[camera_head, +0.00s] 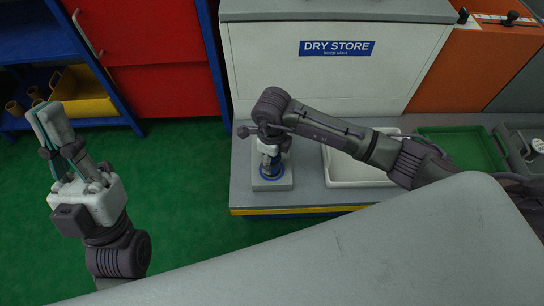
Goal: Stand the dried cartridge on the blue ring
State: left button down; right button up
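The blue ring (270,176) lies on a pale square base on the grey bench, left of the white tray. My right gripper (268,160) points down right over the ring, its fingers small and partly covered by my wrist. A small brownish and metallic piece shows between the gripper and the ring; it may be the cartridge, but I cannot make out its outline or whether the fingers touch it. My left gripper (40,108) is raised over the green floor at the left, apart from the bench; the gap between its fingertips is unclear.
The white cabinet marked DRY STORE (300,70) stands behind the bench (300,196). A white tray (360,172) and a green tray (460,148) lie to the right. A blue shelf with a yellow bin (88,104) and brown cylinders stands at the left.

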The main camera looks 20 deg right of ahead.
jog(key=shift+o, duration=1.2)
